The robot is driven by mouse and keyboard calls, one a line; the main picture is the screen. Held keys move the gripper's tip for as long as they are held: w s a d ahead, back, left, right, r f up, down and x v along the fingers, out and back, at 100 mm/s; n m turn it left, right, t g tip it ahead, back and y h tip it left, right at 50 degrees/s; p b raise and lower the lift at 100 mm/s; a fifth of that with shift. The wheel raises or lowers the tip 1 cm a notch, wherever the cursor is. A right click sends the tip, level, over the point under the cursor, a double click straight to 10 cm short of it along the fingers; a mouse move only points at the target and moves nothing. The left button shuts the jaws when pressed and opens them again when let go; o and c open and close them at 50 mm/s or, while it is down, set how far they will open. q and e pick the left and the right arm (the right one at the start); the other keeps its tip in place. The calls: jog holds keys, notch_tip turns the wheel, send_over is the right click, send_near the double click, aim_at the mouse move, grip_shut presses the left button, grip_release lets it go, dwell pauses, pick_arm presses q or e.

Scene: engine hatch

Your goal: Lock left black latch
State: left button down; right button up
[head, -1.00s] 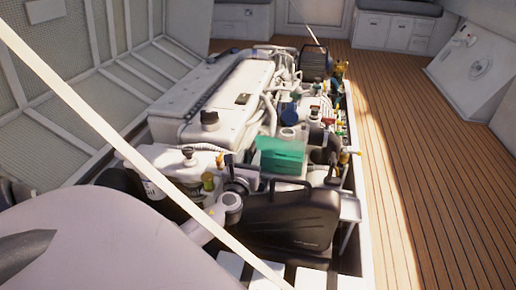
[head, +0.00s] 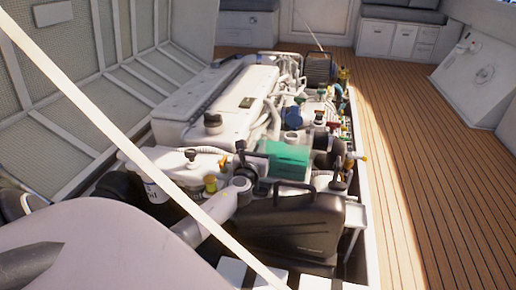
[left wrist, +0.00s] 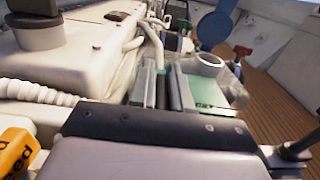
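My left gripper (head: 251,165) is over the engine, next to a green box (head: 287,160). In the left wrist view its two grey fingers (left wrist: 165,88) stand apart with a narrow gap, and I see nothing held between them. The green box shows just beyond and right of the fingers in that view (left wrist: 203,92). A black case (head: 292,226) with a handle stands in front of the green box. I cannot make out the left black latch for sure; it may be hidden or too small. My right gripper is not in view.
The white engine cover (head: 222,95) lies behind the gripper. Hoses and small fittings crowd around it. A white ribbed hose (left wrist: 40,92) and an orange part (left wrist: 17,152) are at left in the wrist view. The wooden deck (head: 425,170) on the right is clear.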

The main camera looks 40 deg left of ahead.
pick_arm(q)
jog(key=shift+h, duration=0.3)
jog(key=shift+d+m+t+h, duration=0.1)
jog(key=shift+m+t+h, duration=0.4)
jog(key=shift+m+h, duration=0.35)
jog(key=c, duration=1.2)
grip_release()
jog(key=shift+o, duration=0.2)
jog(key=p+v, duration=0.1)
jog(key=v, duration=0.6)
